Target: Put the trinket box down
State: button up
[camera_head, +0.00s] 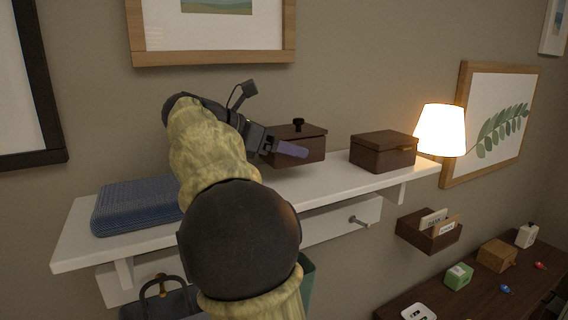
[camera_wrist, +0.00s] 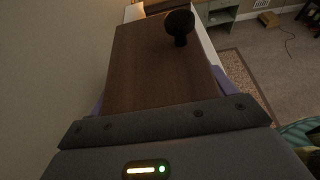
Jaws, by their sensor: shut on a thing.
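The trinket box (camera_head: 310,147), dark brown wood with a black knob on its lid, is at the back of the white wall shelf (camera_head: 330,190). My gripper (camera_head: 288,149) is shut on it, with one purple finger showing along its near side. In the wrist view the box's brown lid (camera_wrist: 145,70) and knob lie between the purple fingers. The box looks upright. I cannot tell whether its underside touches the shelf or hangs slightly above it. My arm hides part of the shelf's middle.
A second dark wooden box (camera_head: 383,153) with a clasp stands to the right on the shelf. A folded blue textile (camera_head: 135,205) lies at the left. A lit lamp (camera_head: 440,130) is beyond the right end. Bare shelf shows in front of the held box.

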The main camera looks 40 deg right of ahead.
aim_at(282, 162)
jog(key=shift+a, duration=0.15)
jog(key=shift+f, duration=2.05)
jog(key=shift+f, duration=0.1)
jog(key=o, duration=1.3)
jog(key=b+v, duration=0.1)
jog(key=v, duration=1.1)
jog(key=shift+b, duration=0.35)
